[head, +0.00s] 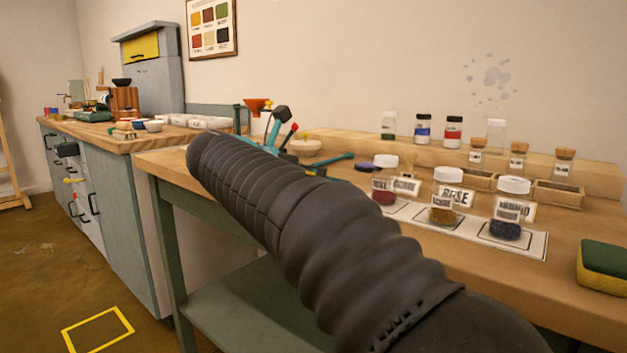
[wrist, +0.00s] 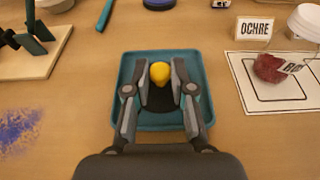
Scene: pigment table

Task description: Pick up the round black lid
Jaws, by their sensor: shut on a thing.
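In the wrist view, my gripper (wrist: 161,76) is over a square teal tray (wrist: 130,62). Its two fingers close from left and right around a round yellow knob (wrist: 160,73). A black surface (wrist: 159,96), which appears to be the round black lid, shows below the knob between the fingers. The fingers hide most of its outline, and I cannot tell whether it rests on the tray or is raised. In the head view my dark arm hides the gripper, tray and lid.
White-capped jars (head: 447,192) stand on a marked mat (head: 420,219) at the right. A dark blue disc (wrist: 158,4) lies beyond the tray. An OCHRE card (wrist: 254,32) stands at upper right. A wooden board (wrist: 36,64) is at left, with blue powder (wrist: 18,127) nearer me.

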